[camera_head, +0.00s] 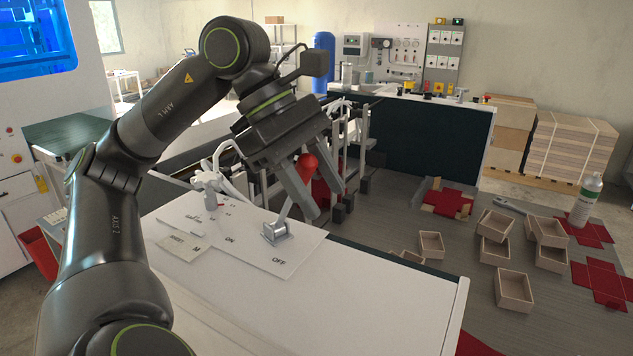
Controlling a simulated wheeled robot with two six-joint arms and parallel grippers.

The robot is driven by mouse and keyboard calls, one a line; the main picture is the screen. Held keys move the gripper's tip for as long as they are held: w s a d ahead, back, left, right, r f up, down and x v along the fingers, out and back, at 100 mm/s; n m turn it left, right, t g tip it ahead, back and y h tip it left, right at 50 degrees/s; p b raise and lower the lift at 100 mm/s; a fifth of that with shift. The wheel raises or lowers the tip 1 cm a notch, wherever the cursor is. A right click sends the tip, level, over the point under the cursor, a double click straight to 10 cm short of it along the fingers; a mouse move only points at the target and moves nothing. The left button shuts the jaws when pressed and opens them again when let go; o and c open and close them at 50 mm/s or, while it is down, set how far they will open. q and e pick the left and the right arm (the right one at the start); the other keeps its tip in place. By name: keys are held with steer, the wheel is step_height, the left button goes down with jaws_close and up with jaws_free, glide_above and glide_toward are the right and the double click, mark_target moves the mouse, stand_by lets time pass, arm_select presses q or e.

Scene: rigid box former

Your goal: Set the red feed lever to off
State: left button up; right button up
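The red feed lever has a round red knob (307,162) on a thin metal rod. The rod rises from a grey metal bracket (277,233) on a pale plate marked ON at left and OFF at right. The rod leans up and to the right in the picture. My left gripper (326,201) is over the plate with its two fingers spread apart. The knob shows at the gap between the fingers; I cannot tell whether either finger touches it. My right gripper is not in view.
A white valve-like fitting with hoses (211,184) stands left of the lever on the white cabinet top (380,290). Machine rails lie behind my gripper. Several small open wooden boxes (514,288), red cross-shaped sheets (447,202) and a bottle (585,200) are on the grey surface at right.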

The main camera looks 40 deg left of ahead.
arm_select(q)
steer(key=shift+a+r, duration=0.15)
steer(key=shift+s+a+r, duration=0.1)
steer(key=shift+a+r, duration=0.05)
steer(key=shift+r, duration=0.15)
steer(key=p+v, duration=0.3)
steer(key=v, duration=1.3)
steer(key=shift+p, duration=0.35)
steer(key=shift+a+r, duration=0.1)
steer(key=shift+r, duration=0.05)
